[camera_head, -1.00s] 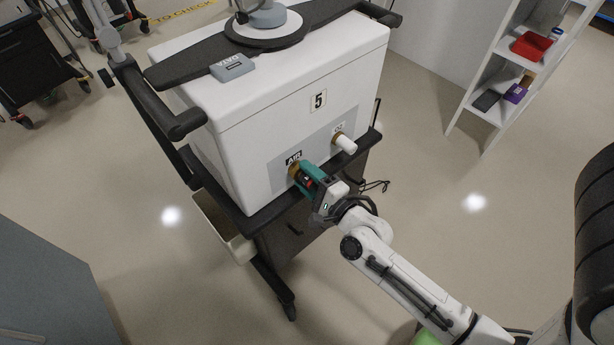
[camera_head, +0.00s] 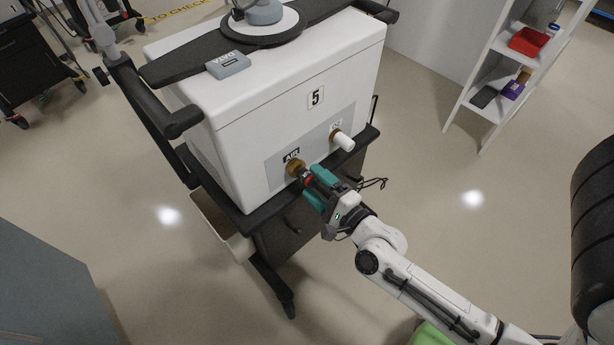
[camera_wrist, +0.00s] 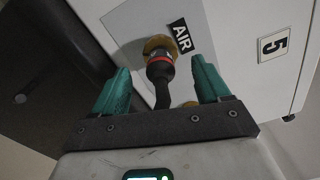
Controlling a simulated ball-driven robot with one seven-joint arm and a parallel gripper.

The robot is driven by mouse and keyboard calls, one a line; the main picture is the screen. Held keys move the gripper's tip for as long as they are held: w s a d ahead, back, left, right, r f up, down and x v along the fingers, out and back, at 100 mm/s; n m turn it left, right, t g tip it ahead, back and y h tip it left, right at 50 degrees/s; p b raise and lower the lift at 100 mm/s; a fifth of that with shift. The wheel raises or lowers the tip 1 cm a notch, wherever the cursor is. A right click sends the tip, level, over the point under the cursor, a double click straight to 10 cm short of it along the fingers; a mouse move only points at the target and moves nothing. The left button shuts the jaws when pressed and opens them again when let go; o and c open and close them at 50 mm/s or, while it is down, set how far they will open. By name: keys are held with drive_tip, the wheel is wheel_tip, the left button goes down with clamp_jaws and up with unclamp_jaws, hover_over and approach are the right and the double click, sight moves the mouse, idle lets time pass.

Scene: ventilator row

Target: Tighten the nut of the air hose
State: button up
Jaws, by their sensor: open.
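The AIR port (camera_head: 293,167) is a brass fitting on the grey panel of the white ventilator marked 5 (camera_head: 240,130). The nut (camera_wrist: 160,62), dark with a red ring, sits at the brass port (camera_wrist: 157,44) in the wrist view. The black air hose (camera_wrist: 162,92) runs from the nut back toward my gripper. My gripper (camera_head: 314,182) has green fingers and is just in front of the port. In the wrist view my gripper (camera_wrist: 165,85) is open, one finger on each side of the hose and nut, with gaps visible. How far the nut is threaded cannot be told.
A second port with a white cap (camera_head: 343,141) is to the right of the AIR port. The cart's black handle (camera_head: 185,122) and a bin (camera_head: 222,228) are at the left. A white shelf (camera_head: 500,75) stands at the back right. The floor (camera_head: 440,190) between is clear.

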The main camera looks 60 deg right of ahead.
drive_tip(key=v, duration=0.6)
drive_tip(key=shift+s, duration=0.25)
idle(0.3)
drive_tip(key=w+a+f+n+g+y, duration=0.1)
drive_tip(key=a+f+n+g+y, duration=0.35)
drive_tip(key=n, duration=0.45)
drive_tip(key=w+a+f+n+g+y, duration=0.1)
drive_tip(key=a+f+n+g+y, duration=0.15)
drive_tip(key=a+n+g, duration=0.55)
drive_tip(key=s+d+r+n+g+h, duration=0.2)
drive_tip(key=s+d+n+g, duration=0.15)
drive_tip(key=s+n, duration=0.4)
wheel_tip(320, 180, up, 12)
drive_tip(key=p, duration=1.2)
drive_tip(key=shift+s+a, duration=0.15)
drive_tip(key=shift+f+m, duration=0.1)
drive_tip(key=shift+m, duration=0.15)
drive_tip(key=shift+c, duration=0.3)
